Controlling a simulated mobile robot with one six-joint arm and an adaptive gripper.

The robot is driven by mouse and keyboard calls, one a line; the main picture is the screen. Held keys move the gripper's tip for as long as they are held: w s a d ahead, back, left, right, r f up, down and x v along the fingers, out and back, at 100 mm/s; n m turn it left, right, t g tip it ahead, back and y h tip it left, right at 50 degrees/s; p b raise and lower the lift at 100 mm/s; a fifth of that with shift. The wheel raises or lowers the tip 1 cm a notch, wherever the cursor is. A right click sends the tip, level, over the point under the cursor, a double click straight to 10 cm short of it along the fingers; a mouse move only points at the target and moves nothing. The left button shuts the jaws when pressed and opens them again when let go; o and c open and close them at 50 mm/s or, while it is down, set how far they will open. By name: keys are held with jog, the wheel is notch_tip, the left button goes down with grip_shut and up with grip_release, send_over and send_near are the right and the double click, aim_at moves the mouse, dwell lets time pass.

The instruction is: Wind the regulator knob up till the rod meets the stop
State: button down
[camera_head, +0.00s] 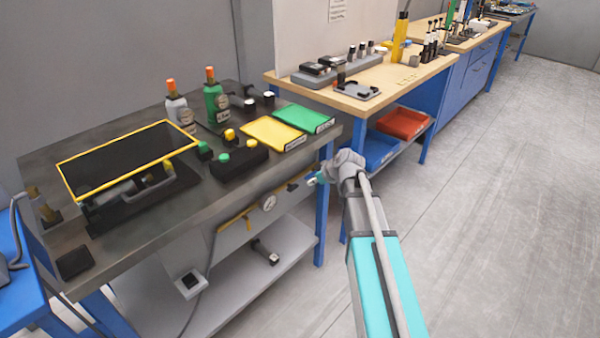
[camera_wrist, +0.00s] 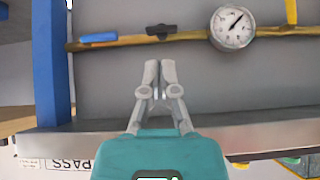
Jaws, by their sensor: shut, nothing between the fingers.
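My gripper (camera_wrist: 157,68) is shut and empty. In the wrist view its fingertips are just short of a black handle or knob (camera_wrist: 161,31) on a brass pipe (camera_wrist: 190,37), with no clear contact. I cannot tell if this black part is the regulator knob. A round white gauge (camera_wrist: 232,27) sits on the pipe to its right, and a blue handle (camera_wrist: 98,37) to its left. In the head view my gripper (camera_head: 318,179) is at the right end of the bench front, with the gauge (camera_head: 269,202) to its left. I cannot make out the rod or its stop.
The steel bench (camera_head: 130,255) overhangs the pipe and carries bottles, a button box (camera_head: 238,160) and trays. A lower shelf (camera_head: 235,290) is beneath. A blue bench leg (camera_wrist: 50,65) stands left in the wrist view. The floor (camera_head: 490,230) at right is clear.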

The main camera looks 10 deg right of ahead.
aim_at(292, 187)
jog(key=shift+w+d+r, duration=0.35)
jog(key=shift+w+r, duration=0.25)
jog(key=shift+r, duration=0.25)
jog(key=shift+f, duration=0.1)
jog(key=b+x, duration=0.6)
jog(key=x, duration=0.4)
jog(key=shift+w+b, duration=0.2)
jog(key=shift+b, duration=0.15)
jog(key=shift+a, duration=0.3)
